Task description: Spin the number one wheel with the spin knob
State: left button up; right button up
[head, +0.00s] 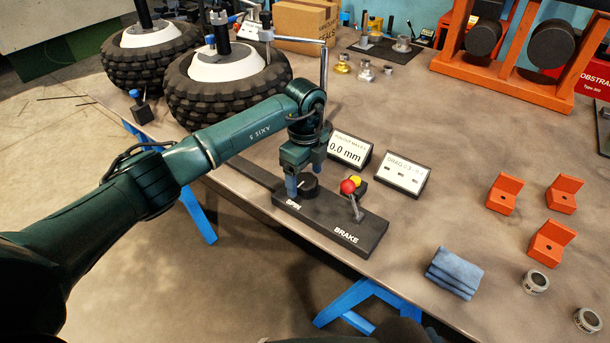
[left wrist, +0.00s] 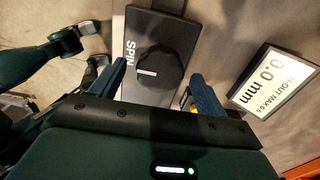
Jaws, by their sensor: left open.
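The spin knob (head: 308,187) is a black round knob with a pale mark, on the black panel (head: 330,217) behind the word SPIN. It also shows in the left wrist view (left wrist: 160,72). My left gripper (head: 304,172) is open just over the knob, pointing down. In the left wrist view the blue fingers (left wrist: 160,82) stand on either side of the knob with gaps; I cannot tell how far down they reach. Two treaded wheels with white hubs stand at the back left, a nearer one (head: 220,105) and a farther one (head: 150,70). No number shows on them.
A red-topped brake lever (head: 348,187) stands right of the knob. Behind it are a 0.0 mm display (head: 349,149) and a drag sign (head: 402,174). A folded blue cloth (head: 454,272), orange blocks (head: 550,243) and metal rings (head: 536,282) lie to the right.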

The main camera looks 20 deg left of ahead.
pick_arm(q)
jog(key=shift+f, duration=0.5)
jog(key=c, duration=1)
jog(key=shift+m, duration=0.4)
